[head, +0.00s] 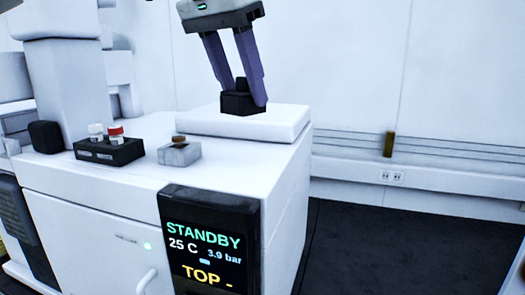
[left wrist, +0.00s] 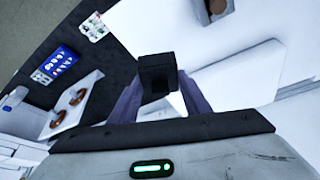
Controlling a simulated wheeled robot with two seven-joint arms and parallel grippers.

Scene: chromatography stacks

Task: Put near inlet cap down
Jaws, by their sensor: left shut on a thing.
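The near inlet cap, which I take to be the black block with a small knob (head: 238,103), is between the purple fingers of my left gripper (head: 245,97). The gripper points down and is shut on the cap. The cap is at the white raised slab (head: 285,122) on top of the instrument; I cannot tell whether it touches the slab or is just above it. In the left wrist view the cap (left wrist: 157,76) shows as a dark block between the fingers, with the white slab (left wrist: 235,75) to its right. My right gripper is not in view.
On the white instrument top (head: 220,160), left of the slab, stand a grey block with a brown top (head: 179,151) and a black holder (head: 108,153) with white and red-capped vials. The front display (head: 208,245) reads STANDBY. A blue rack (left wrist: 55,63) shows in the left wrist view.

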